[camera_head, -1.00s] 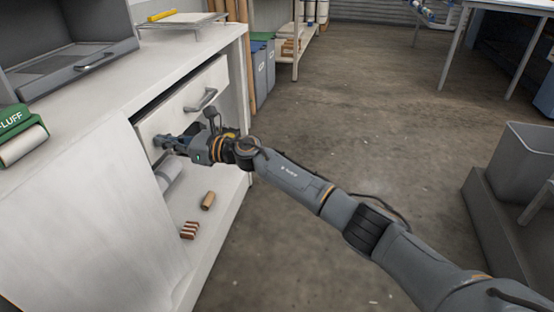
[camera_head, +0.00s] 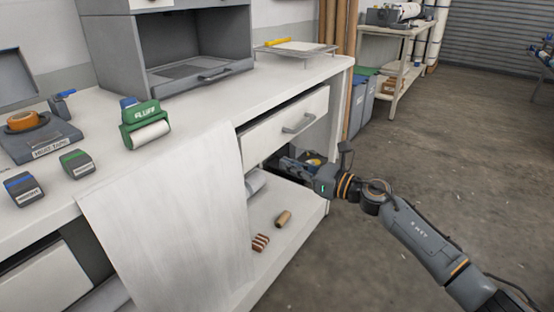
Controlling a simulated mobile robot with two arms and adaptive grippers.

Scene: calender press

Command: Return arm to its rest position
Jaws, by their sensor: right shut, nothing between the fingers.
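My right gripper (camera_head: 300,163) is at the end of my right arm, which comes in from the lower right. It is shut with nothing in it. It is just below the white drawer (camera_head: 287,127), at the opening above the lower shelf of the workbench. My left gripper is not in view.
The white bench (camera_head: 200,105) carries a green roller (camera_head: 146,124), a tape dispenser (camera_head: 38,137) and a grey open-fronted machine (camera_head: 170,45). A pale sheet (camera_head: 165,215) hangs over the front. A small brown roll (camera_head: 283,218) lies on the lower shelf. Floor to the right is clear.

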